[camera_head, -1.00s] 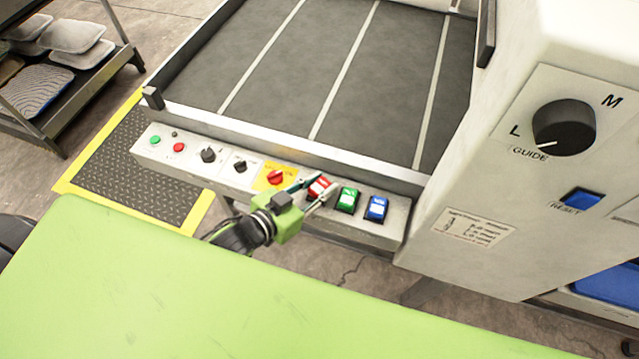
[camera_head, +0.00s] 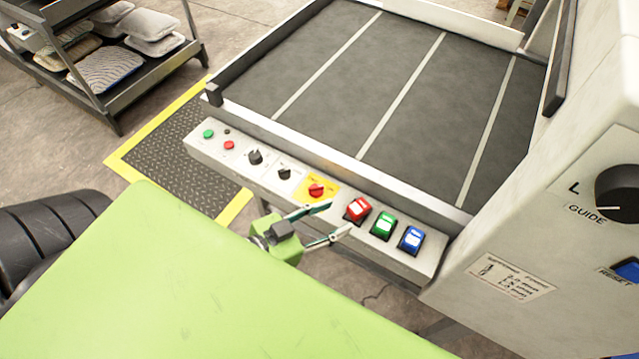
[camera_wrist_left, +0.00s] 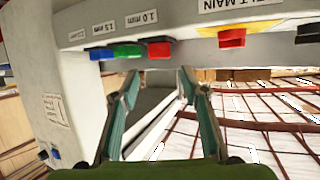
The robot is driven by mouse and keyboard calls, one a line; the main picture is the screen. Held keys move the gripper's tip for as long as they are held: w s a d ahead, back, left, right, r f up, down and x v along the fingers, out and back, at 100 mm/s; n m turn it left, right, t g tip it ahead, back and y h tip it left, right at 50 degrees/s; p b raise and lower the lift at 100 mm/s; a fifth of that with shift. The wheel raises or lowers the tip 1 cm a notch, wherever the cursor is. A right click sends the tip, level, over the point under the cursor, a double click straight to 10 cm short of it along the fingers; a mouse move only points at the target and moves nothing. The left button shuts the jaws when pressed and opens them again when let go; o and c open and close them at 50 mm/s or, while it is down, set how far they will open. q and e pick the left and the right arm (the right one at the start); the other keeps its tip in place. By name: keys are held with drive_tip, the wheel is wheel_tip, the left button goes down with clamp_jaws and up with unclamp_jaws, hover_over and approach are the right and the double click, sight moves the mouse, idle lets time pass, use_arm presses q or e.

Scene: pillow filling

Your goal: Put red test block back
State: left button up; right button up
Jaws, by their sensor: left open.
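The red test block (camera_head: 358,208) sits in its dark holder on the sloped control panel, left of the green block (camera_head: 383,226) and the blue block (camera_head: 411,240). It also shows in the left wrist view (camera_wrist_left: 160,48), ahead of the fingertips. My left gripper (camera_head: 338,218) is open and empty, with its two fingers pointing at the panel just short of the red block. In the left wrist view the fingers (camera_wrist_left: 159,82) are spread apart with a gap between them. My right gripper is not in view.
The control panel (camera_head: 232,164) also carries a red knob on a yellow plate (camera_head: 316,190), black knobs and buttons. A grey machine housing (camera_head: 540,240) stands at the right. A dark belt bed (camera_head: 390,100) lies behind the panel. A shelf with pillows (camera_head: 110,65) stands at upper left.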

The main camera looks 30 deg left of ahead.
use_arm(q)
drive_tip(key=shift+v, duration=1.65)
drive_tip(key=s+a+f+n+g+y, duration=0.15)
drive_tip(key=a+f, duration=0.25)
drive_tip(key=f, duration=0.7)
drive_tip(key=s+a+f+g+y, duration=0.2)
drive_tip(key=s+a+f, duration=0.1)
drive_tip(key=f, duration=0.7)
drive_tip(key=s+a+f+n+g+y, duration=0.1)
drive_tip(key=s+a+f+g+y, duration=0.2)
drive_tip(key=f, duration=0.8)
drive_tip(key=s+d+f+g, duration=0.2)
drive_tip(key=s+f, duration=0.6)
drive_tip(key=s, duration=0.1)
drive_tip(key=s+d+f+g, duration=0.2)
drive_tip(key=s+f+g, duration=0.1)
drive_tip(key=s+f, duration=0.5)
drive_tip(key=shift+s+d+h, duration=0.25)
drive_tip(key=shift+s+h, duration=0.2)
drive_tip(key=shift+s, duration=0.75)
